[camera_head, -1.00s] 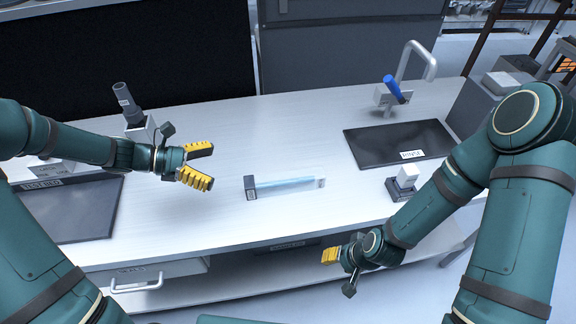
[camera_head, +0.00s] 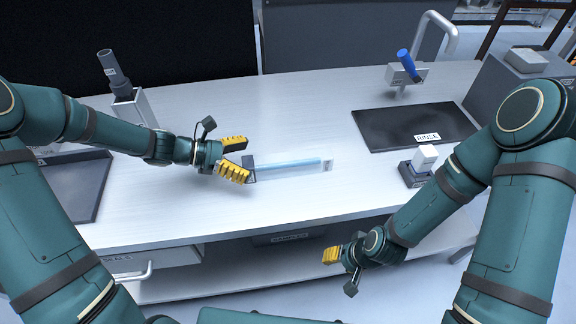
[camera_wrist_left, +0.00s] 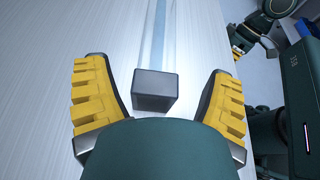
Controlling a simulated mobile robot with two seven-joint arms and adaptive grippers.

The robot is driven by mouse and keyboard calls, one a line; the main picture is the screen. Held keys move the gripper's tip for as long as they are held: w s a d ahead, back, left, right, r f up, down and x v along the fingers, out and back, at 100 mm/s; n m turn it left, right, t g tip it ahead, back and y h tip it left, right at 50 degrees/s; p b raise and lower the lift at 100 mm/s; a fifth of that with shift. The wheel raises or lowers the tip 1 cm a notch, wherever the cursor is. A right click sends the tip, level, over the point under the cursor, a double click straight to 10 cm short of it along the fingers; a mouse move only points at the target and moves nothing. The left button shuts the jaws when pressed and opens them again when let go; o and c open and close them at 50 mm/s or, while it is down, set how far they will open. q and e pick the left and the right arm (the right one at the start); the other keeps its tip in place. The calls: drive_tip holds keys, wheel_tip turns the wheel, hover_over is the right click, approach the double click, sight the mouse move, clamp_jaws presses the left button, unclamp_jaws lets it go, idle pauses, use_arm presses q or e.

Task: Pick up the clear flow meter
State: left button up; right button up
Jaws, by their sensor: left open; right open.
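The clear flow meter (camera_head: 290,168) lies on the white table, a clear bar with a blue strip inside and a dark block at its left end. In the left wrist view its dark end block (camera_wrist_left: 155,90) sits between my two yellow fingers, apart from both. My left gripper (camera_head: 243,159) is open at that left end. It also shows in the left wrist view (camera_wrist_left: 158,100). My right gripper (camera_head: 333,256) is in front of the table's front edge, away from the flow meter; its fingers show edge-on and hold nothing visible.
A black mat labelled RINSE (camera_head: 390,130) lies right of the flow meter, with a blue-handled item (camera_head: 407,64) behind it. A small white-topped block (camera_head: 423,160) stands at the right. A grey device (camera_head: 123,95) stands at the back left. Bare table lies around the flow meter.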

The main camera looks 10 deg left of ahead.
sight(268, 160)
use_arm(q)
drive_tip(key=shift+r+b+x, duration=0.15)
drive_tip(key=shift+b+x, duration=0.25)
drive_tip(key=shift+x, duration=1.05)
drive_tip(key=shift+r+b+x, duration=0.1)
drive_tip(key=shift+b+x, duration=0.25)
drive_tip(key=shift+x, duration=1.1)
drive_tip(key=shift+w, duration=0.15)
drive_tip(key=c, duration=1.4)
